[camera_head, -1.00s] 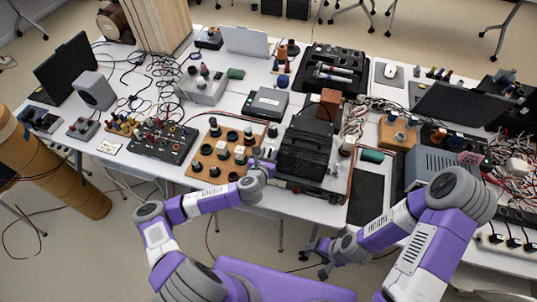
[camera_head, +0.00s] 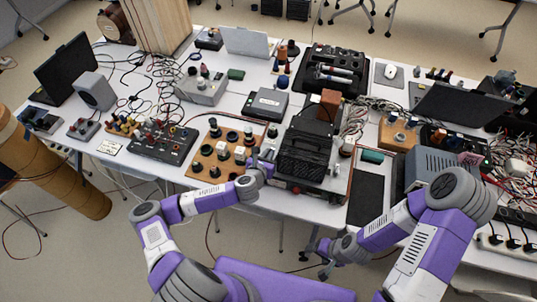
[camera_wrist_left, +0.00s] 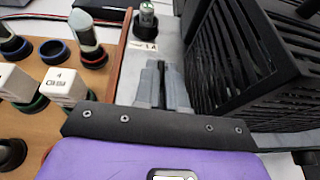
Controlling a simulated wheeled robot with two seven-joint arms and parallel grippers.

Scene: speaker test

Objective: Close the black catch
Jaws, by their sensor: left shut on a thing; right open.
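A black slatted box (camera_head: 303,157) stands on a grey base at the table's front edge, and its ribbed side fills the right of the left wrist view (camera_wrist_left: 232,50). My left gripper (camera_head: 262,163) is at the left side of this box. In the left wrist view, its grey fingers (camera_wrist_left: 163,84) are shut on a small dark part beside the box. This appears to be the black catch, but the fingers hide most of it, so its position cannot be told. My right gripper (camera_head: 322,250) is open and empty, low in front of the table.
A wooden board (camera_head: 205,171) with several knobs and white blocks lies just left of my left gripper. A black knob (camera_wrist_left: 146,16) stands close beyond the fingers. A black mat (camera_head: 366,199) lies to the right of the box. Cables and other devices crowd the table (camera_head: 262,207).

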